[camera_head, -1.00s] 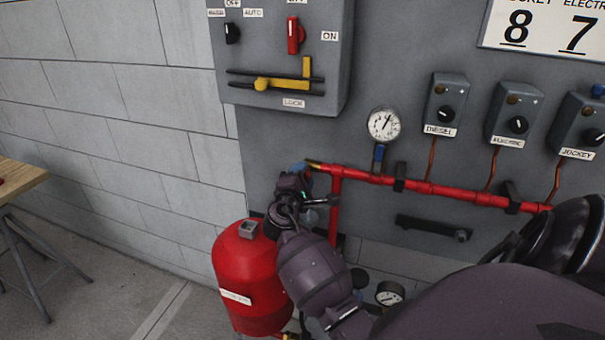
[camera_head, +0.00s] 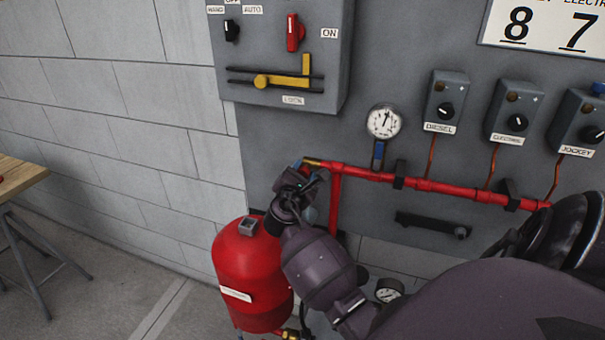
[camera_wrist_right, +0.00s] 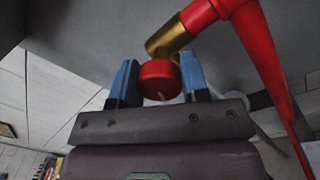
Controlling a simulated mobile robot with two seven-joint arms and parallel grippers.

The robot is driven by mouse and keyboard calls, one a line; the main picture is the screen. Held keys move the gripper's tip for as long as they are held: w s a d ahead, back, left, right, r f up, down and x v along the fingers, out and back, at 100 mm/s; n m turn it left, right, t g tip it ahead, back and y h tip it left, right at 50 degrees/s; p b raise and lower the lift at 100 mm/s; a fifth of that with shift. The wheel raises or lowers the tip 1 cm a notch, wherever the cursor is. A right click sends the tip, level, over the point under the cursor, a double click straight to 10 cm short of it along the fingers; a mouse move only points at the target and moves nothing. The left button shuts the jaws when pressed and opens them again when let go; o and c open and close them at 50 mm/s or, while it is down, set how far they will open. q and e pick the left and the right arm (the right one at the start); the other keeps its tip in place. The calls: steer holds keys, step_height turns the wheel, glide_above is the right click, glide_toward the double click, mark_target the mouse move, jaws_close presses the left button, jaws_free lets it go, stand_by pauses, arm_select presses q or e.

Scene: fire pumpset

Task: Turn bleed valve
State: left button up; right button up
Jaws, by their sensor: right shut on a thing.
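The bleed valve is a red round knob (camera_wrist_right: 158,82) with a small pale mark, on a brass fitting (camera_wrist_right: 170,36) at the end of the red pipe (camera_wrist_right: 256,48). In the head view the brass end (camera_head: 313,162) shows at the left tip of the pipe, and my right gripper (camera_head: 299,167) hides the knob. In the right wrist view the two blue fingers of my right gripper (camera_wrist_right: 160,82) stand on either side of the knob, shut on it. My left gripper is in neither view.
A red tank (camera_head: 250,275) stands below my right wrist. A pressure gauge (camera_head: 384,122) sits above the pipe, with several grey switch boxes (camera_head: 444,98) to its right. A control panel (camera_head: 275,55) with a yellow lever is above. A wooden table (camera_head: 18,178) is far left.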

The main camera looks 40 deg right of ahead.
stand_by(0.4)
steer(key=o, duration=0.9)
steer(key=shift+a, duration=0.15)
steer(key=b+v, duration=0.1)
steer(key=v, duration=0.9)
steer(key=shift+s+a+b, duration=0.2)
steer(key=shift+s+b, duration=0.05)
steer(key=shift+b, duration=0.1)
steer(key=shift+f, duration=0.1)
